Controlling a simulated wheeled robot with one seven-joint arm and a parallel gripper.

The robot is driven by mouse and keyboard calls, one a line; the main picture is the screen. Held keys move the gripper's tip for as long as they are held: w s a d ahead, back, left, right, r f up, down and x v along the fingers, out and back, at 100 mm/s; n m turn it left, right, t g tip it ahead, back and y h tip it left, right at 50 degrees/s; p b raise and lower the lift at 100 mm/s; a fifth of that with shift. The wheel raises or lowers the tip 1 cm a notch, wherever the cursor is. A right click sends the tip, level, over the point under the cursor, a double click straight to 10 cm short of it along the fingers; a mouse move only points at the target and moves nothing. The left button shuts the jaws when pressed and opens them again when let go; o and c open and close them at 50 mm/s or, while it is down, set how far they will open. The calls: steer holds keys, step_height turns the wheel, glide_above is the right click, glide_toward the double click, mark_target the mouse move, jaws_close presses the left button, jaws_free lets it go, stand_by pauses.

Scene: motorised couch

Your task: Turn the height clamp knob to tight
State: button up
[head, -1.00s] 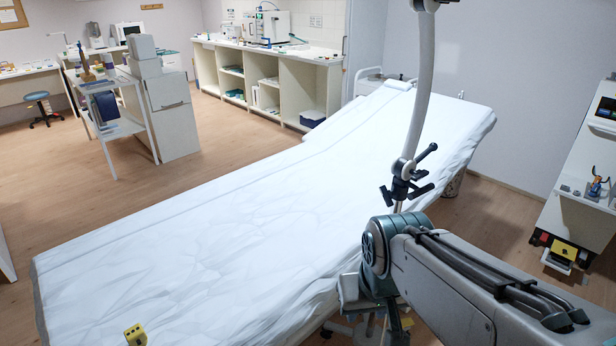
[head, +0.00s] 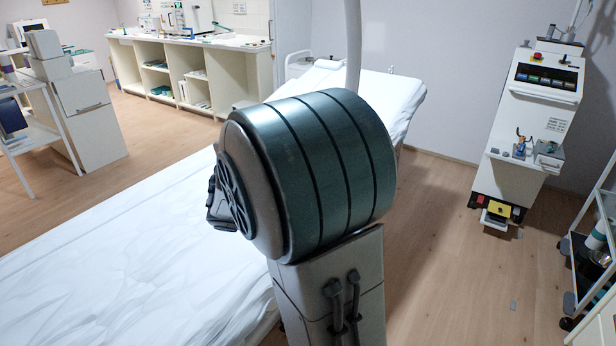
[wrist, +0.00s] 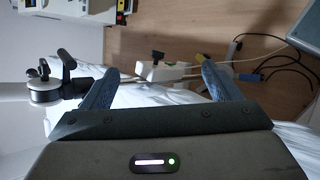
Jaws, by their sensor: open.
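The clamp is just left of the left finger in the picture, and any contact is unclear. In the head view, the pole (head: 353,45) rises behind my large arm joint, which hides the clamp. My fingers are not clearly visible there.
The white-covered couch (head: 110,255) spans the left and middle. A white machine (head: 535,120) stands right, and a trolley (head: 597,250) stands at the right edge. Bare floor (head: 450,260) lies between. A white box with cables (wrist: 160,70) is beyond the fingers.

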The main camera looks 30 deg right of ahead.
steer(key=w+d+n+t+h+b, duration=0.4)
steer(key=w+n+h, duration=0.3)
steer(key=w, duration=0.6)
steer(key=shift+t, duration=0.5)
steer(key=p+x, duration=0.1)
steer(key=x, duration=0.5)
steer(key=p+x, duration=0.1)
steer(key=x, duration=0.6)
steer(key=shift+w+d+f, duration=0.1)
steer(key=shift+w+f, duration=0.1)
steer(key=shift+c, duration=0.3)
steer(key=c, duration=0.9)
